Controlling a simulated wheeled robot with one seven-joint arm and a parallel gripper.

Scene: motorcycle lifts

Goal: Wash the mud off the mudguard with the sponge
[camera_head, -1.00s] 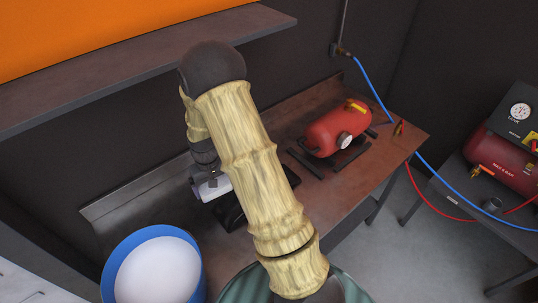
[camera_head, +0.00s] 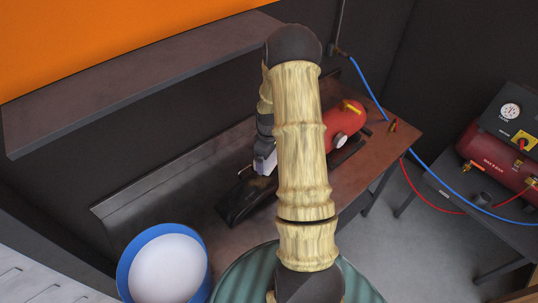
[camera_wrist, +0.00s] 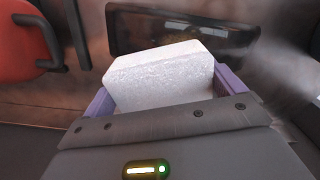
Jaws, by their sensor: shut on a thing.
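My gripper (camera_wrist: 164,94) is shut on a pale, whitish block, the sponge (camera_wrist: 160,72), held between its two purple fingers in the wrist view. Beyond the sponge lies a dark, glossy panel with brownish patches, which looks like the mudguard (camera_wrist: 150,30). In the head view the black, elongated mudguard (camera_head: 238,205) lies on the workbench, partly hidden behind my arm. My gripper is over its right part there, mostly hidden by the arm. I cannot tell whether the sponge touches the mudguard.
A red tank (camera_head: 343,122) stands on the brown workbench (camera_head: 385,150), right of my arm. A blue-rimmed round container (camera_head: 128,268), pale inside, stands at the front left. A shelf (camera_head: 120,85) overhangs the bench. A blue hose (camera_head: 372,88) and a compressor (camera_head: 497,165) are at the right.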

